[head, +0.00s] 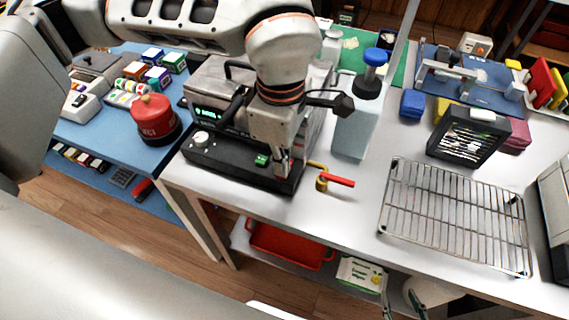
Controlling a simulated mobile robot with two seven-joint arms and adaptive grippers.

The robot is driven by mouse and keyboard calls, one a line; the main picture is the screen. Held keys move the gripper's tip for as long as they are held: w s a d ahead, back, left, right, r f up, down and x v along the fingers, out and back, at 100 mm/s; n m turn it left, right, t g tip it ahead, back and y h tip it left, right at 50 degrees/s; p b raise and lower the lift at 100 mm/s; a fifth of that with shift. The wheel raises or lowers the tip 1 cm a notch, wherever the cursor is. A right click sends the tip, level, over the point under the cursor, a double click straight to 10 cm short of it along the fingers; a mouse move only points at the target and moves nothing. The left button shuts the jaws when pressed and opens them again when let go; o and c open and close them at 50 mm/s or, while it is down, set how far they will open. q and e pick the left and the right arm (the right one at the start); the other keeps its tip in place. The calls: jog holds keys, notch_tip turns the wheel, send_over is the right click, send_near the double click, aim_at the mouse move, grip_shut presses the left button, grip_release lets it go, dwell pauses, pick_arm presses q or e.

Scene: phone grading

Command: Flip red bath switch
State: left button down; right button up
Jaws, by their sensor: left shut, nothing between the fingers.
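The bath (228,150) is a grey and black unit at the table's front left, with a lit green display on its front. A small green switch (262,160) and a white knob (201,138) sit on its black front ledge. No red switch shows on that ledge; part of it is hidden behind my arm. A brass valve with a red lever (338,180) sticks out at its right. My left gripper (282,167) is shut and empty, pointing down just right of the green switch; contact cannot be told. My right gripper (401,305) shows only fingertips, apart, at the bottom edge.
A wire rack (460,215) lies at right, with a black slotted holder (468,135) behind it. A clear bottle with a blue cap (355,125) stands right of the bath. A red tray (290,245) is on the lower shelf. The white tabletop around the valve is clear.

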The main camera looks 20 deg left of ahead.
pick_arm(q)
jog(key=shift+r, duration=0.1)
pick_arm(e)
jog(key=shift+r, duration=0.1)
pick_arm(q)
jog(key=shift+r+p, duration=1.15)
jog(key=shift+r, duration=0.9)
jog(key=shift+r+p, duration=0.75)
jog(key=shift+r, duration=0.65)
pick_arm(e)
notch_tip(320, 180, up, 6)
jog(key=w, duration=0.2)
jog(key=shift+w+t, duration=0.4)
pick_arm(q)
jog(key=shift+s+f, duration=0.1)
pick_arm(e)
jog(key=shift+s, duration=0.15)
